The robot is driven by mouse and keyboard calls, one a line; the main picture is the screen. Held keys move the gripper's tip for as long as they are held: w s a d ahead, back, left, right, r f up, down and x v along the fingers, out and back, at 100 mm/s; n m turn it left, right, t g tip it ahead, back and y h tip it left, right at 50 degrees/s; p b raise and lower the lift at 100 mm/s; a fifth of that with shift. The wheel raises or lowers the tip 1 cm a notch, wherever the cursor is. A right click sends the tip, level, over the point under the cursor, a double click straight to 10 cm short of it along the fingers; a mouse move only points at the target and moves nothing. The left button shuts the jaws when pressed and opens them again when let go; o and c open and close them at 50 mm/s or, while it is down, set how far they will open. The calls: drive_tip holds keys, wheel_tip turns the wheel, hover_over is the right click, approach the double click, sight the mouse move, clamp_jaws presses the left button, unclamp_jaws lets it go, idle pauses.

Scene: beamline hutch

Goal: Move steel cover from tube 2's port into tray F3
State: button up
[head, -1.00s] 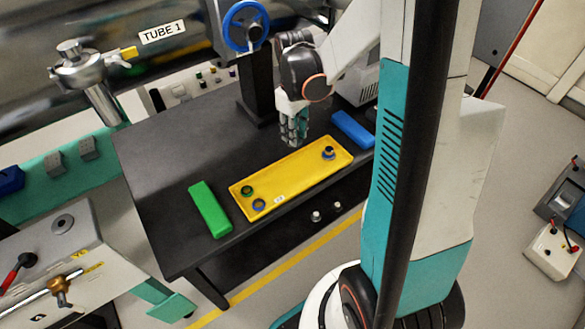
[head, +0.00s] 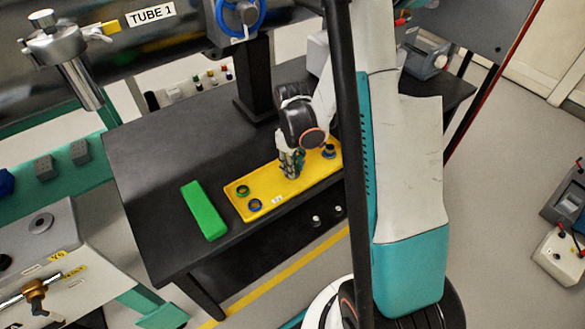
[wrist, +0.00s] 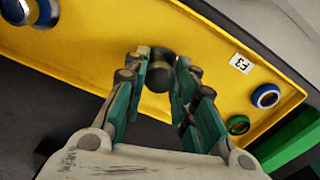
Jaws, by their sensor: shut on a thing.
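My gripper (head: 291,172) is over the middle of the yellow tray (head: 262,183) on the black table. The wrist view shows my gripper (wrist: 161,85) shut on a small dark grey round piece, which looks like the steel cover (wrist: 160,76). The cover is between the fingertips above the tray floor (wrist: 85,45); I cannot tell whether it touches. The tray's white label (wrist: 241,63) reads F3, upside down in the wrist view. Tube 2's port cannot be made out.
The tray holds a green ring (head: 242,191) and a blue ring (head: 255,205) at its left end, and a blue ring with a metal part (head: 329,151) at its right. A green block (head: 204,210) lies left of the tray. A tube labelled TUBE 1 (head: 150,14) runs behind the table.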

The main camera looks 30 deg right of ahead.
drive_tip(key=shift+f, duration=0.2)
drive_tip(key=o, duration=1.1)
drive_tip(key=shift+c, duration=0.2)
wheel_tip(320, 180, up, 12)
drive_tip(key=p, duration=0.5)
